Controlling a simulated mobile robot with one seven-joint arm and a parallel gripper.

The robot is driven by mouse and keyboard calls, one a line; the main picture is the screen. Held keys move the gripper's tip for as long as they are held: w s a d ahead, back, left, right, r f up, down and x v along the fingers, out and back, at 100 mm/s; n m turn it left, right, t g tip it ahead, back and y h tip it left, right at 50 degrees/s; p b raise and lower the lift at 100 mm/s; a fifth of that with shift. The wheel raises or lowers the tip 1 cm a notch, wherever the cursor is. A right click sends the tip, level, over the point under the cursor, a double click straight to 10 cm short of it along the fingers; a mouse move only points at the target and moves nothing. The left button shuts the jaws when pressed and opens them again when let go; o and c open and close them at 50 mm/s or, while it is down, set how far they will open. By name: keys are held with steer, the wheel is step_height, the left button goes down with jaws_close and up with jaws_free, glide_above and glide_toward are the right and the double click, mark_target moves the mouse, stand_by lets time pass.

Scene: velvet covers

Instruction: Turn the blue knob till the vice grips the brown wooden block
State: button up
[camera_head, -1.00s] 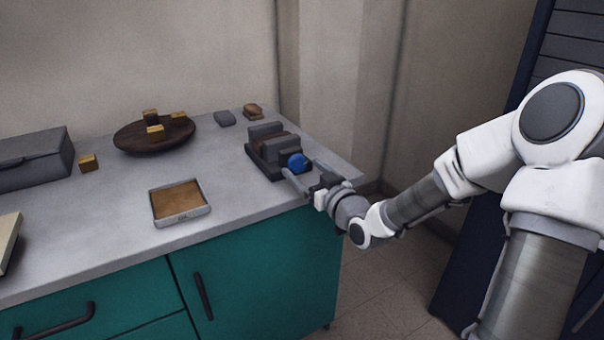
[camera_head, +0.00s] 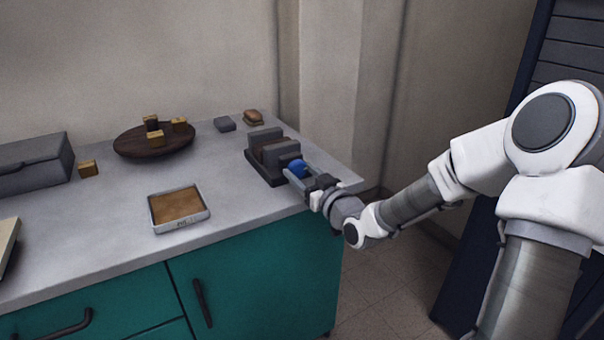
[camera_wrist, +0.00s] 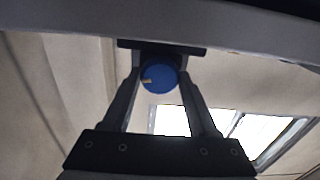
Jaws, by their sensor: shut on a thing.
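The vice (camera_head: 262,174) stands near the right end of the counter, with two upright grey jaws on a dark base. The brown wooden block (camera_head: 270,147) sits between the jaws, mostly hidden; I cannot tell if both jaws touch it. The blue knob (camera_head: 296,168) is on the vice's near right side. My gripper (camera_head: 299,173) is shut on the knob, a finger on each side. In the wrist view the round knob (camera_wrist: 162,73), with a small yellowish mark at its lower left, sits between the fingertips of my gripper (camera_wrist: 159,80).
A shallow metal tray (camera_head: 205,217) with a brown bottom lies at the front. A dark round board (camera_head: 130,148) carries small wooden blocks. A grey box (camera_head: 40,165) stands at left. A grey piece (camera_head: 224,124) and a brown item (camera_head: 253,117) lie behind the vice.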

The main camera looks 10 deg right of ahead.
steer(key=shift+m+p, duration=0.4)
steer(key=shift+p, duration=0.05)
steer(key=m+p, duration=0.2)
steer(key=shift+r+m, duration=0.15)
steer(key=shift+m, duration=0.25)
steer(key=m+p, duration=0.4)
steer(key=shift+m, duration=0.3)
steer(key=m+p, duration=0.2)
steer(key=m, duration=0.2)
steer(key=shift+p, duration=0.3)
steer(key=shift+f+m+p, duration=0.2)
steer(key=shift+m+p, duration=0.55)
steer(key=shift+m, duration=0.95)
steer(key=o, duration=1.4)
steer(key=shift+c, duration=0.2)
